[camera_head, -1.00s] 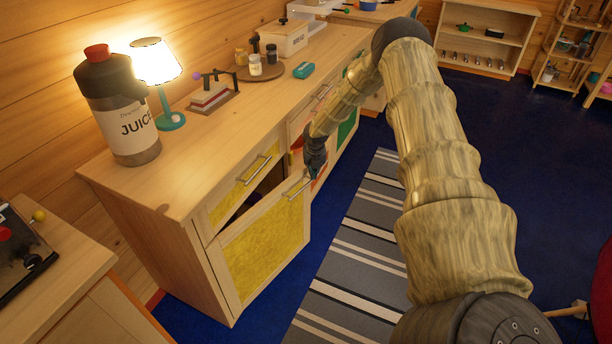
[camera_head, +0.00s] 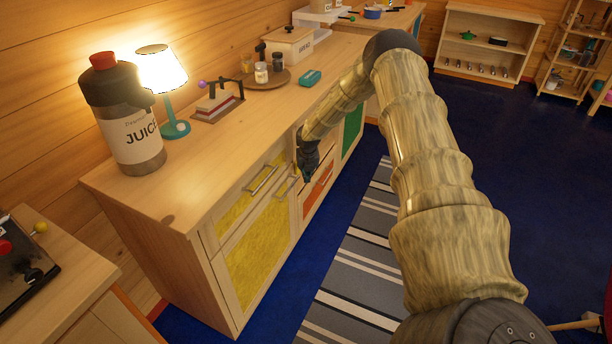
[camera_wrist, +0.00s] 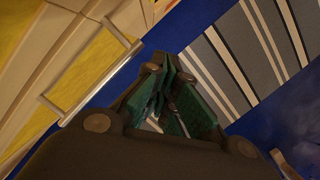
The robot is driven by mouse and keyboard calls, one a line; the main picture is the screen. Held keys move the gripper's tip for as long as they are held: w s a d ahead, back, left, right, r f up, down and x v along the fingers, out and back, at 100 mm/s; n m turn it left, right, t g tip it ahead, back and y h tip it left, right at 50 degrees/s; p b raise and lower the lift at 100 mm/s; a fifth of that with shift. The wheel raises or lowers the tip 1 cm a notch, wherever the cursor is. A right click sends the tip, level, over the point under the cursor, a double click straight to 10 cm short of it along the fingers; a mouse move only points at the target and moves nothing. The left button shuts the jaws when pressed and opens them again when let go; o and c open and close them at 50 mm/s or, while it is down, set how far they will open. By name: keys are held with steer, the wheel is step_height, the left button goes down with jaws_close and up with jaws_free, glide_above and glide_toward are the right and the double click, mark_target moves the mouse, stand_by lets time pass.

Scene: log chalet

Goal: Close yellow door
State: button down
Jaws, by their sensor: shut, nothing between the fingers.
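The yellow door (camera_head: 262,258) is the lower yellow panel at the near end of the wooden cabinet. It looks flush with the cabinet front, with no dark gap showing. Its metal bar handle (camera_head: 288,184) is near its upper right corner; a bar handle also shows in the wrist view (camera_wrist: 92,84). My gripper (camera_head: 308,177) is just right of that handle, close to the cabinet front and pointing down. In the wrist view its fingers (camera_wrist: 172,100) are together with nothing between them. Whether it touches the door or handle cannot be told.
A yellow drawer (camera_head: 246,205) sits above the door. An orange panel (camera_head: 318,188) and a green panel (camera_head: 352,128) lie farther along. A juice bottle (camera_head: 128,125) and lamp (camera_head: 163,85) stand on the counter. The striped rug (camera_head: 350,275) in front is clear.

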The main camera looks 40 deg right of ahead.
steer(key=s+d+r, duration=0.2)
steer(key=s+r, duration=0.3)
steer(key=r, duration=0.4)
steer(key=shift+s+r, duration=0.3)
steer(key=shift+r, duration=0.05)
steer(key=shift+d, duration=0.1)
